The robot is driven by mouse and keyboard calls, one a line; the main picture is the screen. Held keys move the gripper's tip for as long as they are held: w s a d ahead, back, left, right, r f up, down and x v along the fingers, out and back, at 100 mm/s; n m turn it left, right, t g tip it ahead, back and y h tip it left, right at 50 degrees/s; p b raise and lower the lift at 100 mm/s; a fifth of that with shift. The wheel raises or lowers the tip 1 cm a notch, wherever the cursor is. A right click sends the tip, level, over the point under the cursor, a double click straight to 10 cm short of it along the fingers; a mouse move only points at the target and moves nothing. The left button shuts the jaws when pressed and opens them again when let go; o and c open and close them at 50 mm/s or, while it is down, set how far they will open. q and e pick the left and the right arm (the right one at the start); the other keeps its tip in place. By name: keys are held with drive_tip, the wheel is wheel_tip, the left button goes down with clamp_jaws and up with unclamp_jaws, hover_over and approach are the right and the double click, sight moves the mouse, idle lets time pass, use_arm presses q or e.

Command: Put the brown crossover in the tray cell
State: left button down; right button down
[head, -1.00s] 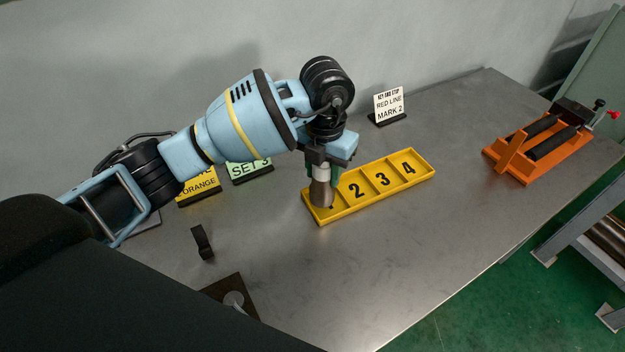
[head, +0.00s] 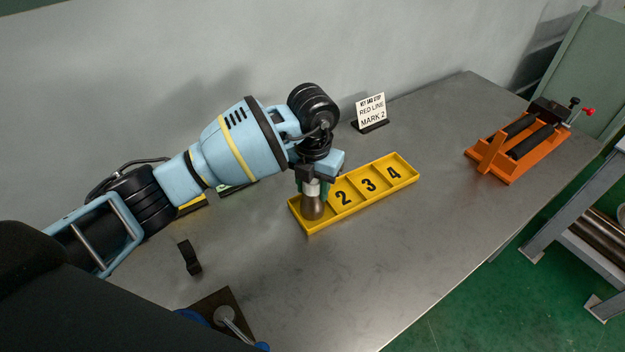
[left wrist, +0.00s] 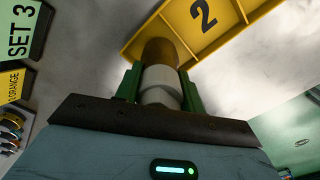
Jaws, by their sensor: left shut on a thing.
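The brown crossover (head: 312,208) is upright, with a brown lower part and a pale band above it. It stands in or just over the leftmost cell of the yellow tray (head: 372,204); I cannot tell whether it touches the floor of the cell. My left gripper (head: 313,186) points down over that cell and is shut on the crossover's upper part. In the left wrist view the crossover (left wrist: 160,52) sits between the green fingers (left wrist: 160,88), beside the cell marked 2. The tray's cells 2, 3 and 4 are empty. My right gripper is not in view.
An orange vise (head: 512,152) is at the right end of the grey table (head: 420,235). A small black piece (head: 189,257) lies at the left. The table in front of the tray is clear.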

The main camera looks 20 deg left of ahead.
use_arm(q)
drive_tip(key=c, duration=0.9)
unclamp_jaws()
drive_tip(key=shift+o, duration=0.2)
drive_tip(key=shift+f, duration=0.1)
wheel_tip(320, 180, up, 12)
drive_tip(key=shift+r, duration=0.15)
